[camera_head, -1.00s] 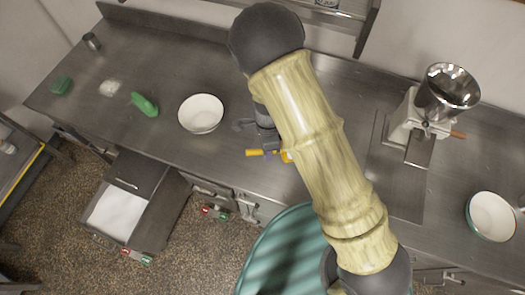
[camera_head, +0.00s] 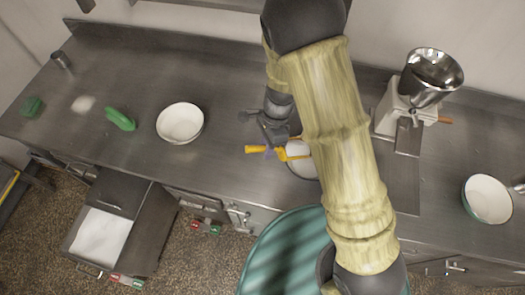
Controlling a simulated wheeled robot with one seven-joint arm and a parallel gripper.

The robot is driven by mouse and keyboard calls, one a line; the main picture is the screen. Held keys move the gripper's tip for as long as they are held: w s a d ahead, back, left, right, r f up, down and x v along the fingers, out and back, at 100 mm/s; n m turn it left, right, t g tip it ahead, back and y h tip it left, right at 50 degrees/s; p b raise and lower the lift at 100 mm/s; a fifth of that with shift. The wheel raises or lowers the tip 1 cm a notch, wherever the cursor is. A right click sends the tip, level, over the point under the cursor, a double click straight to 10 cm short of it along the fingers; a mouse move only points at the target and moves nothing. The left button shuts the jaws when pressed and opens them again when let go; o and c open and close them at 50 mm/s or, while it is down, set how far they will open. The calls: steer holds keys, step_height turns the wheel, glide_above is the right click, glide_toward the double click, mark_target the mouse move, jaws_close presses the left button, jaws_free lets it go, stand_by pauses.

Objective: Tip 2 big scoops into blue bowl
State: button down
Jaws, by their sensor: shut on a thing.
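My gripper (camera_head: 275,133) is shut on a yellow-handled scoop (camera_head: 256,149) and holds it over the middle of the counter. A pale bowl (camera_head: 303,170) shows just below and beside the scoop, largely hidden by my arm; its outside colour is unclear. The scoop's load cannot be made out. A white bowl (camera_head: 180,123) stands to the left of my gripper. Another bowl (camera_head: 488,198), pale inside with a blue-green outer side, stands at the far right of the counter.
A mill with a metal hopper (camera_head: 410,95) stands at the back right. A green-handled tool (camera_head: 120,118), a pale powder patch (camera_head: 83,103), a green block (camera_head: 32,106) and a metal cup (camera_head: 61,60) lie left. An open drawer (camera_head: 95,238) with white contents juts out below.

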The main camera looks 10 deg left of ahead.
steer(key=shift+w+d+r+g+y+b, duration=0.35)
steer(key=shift+w+d+r+y+b, duration=0.15)
steer(key=shift+d+r+y, duration=0.15)
steer(key=shift+w+d+r+g+y+b, duration=0.35)
steer(key=shift+d+r+y+b, duration=0.2)
steer(key=shift+d+r, duration=0.2)
steer(key=w+d+r+g+y+p, duration=0.1)
steer(key=w+d+r+g+y, duration=0.2)
steer(key=d, duration=0.3)
steer(key=shift+w+d+r+n+y+p, duration=0.35)
steer(key=shift+w+d+r+n+y, duration=0.05)
steer(key=shift+r+y, duration=0.3)
stand_by(1.1)
step_height(320, 180, up, 3)
steer(key=p, duration=0.2)
steer(key=shift+p, duration=0.4)
